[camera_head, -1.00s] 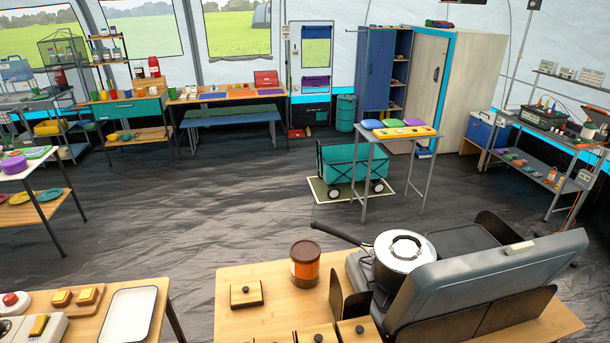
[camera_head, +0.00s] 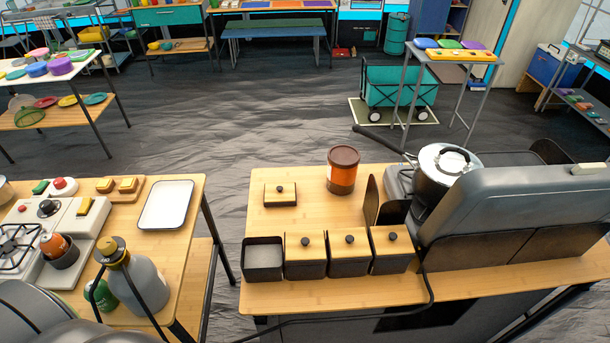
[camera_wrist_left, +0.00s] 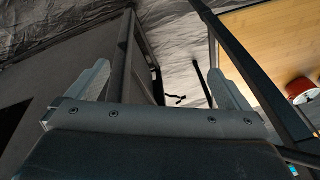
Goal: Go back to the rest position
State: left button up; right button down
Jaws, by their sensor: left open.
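My left gripper (camera_wrist_left: 162,82) shows in the left wrist view with its two grey fingers spread wide apart and nothing held between them. Dark bars and the grey floor (camera_wrist_left: 170,45) lie beyond it. A dark panel is on its left and a wooden tabletop (camera_wrist_left: 265,45) on its right. Neither gripper shows in the head view.
In the head view, a wooden counter (camera_head: 290,225) bears lidded black bins, an orange jar (camera_head: 342,170) and a pot (camera_head: 446,165). The left table (camera_head: 185,245) bears a white tray (camera_head: 166,204) and a grey bottle (camera_head: 146,283).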

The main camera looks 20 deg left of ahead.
pick_arm(q)
jog(key=s+d+f+g+b, duration=0.1)
jog(key=s+f+b, duration=0.3)
jog(key=s+f, duration=0.9)
notch_tip(320, 180, down, 4)
jog(key=shift+s+d+f, duration=0.15)
jog(key=shift+d, duration=0.05)
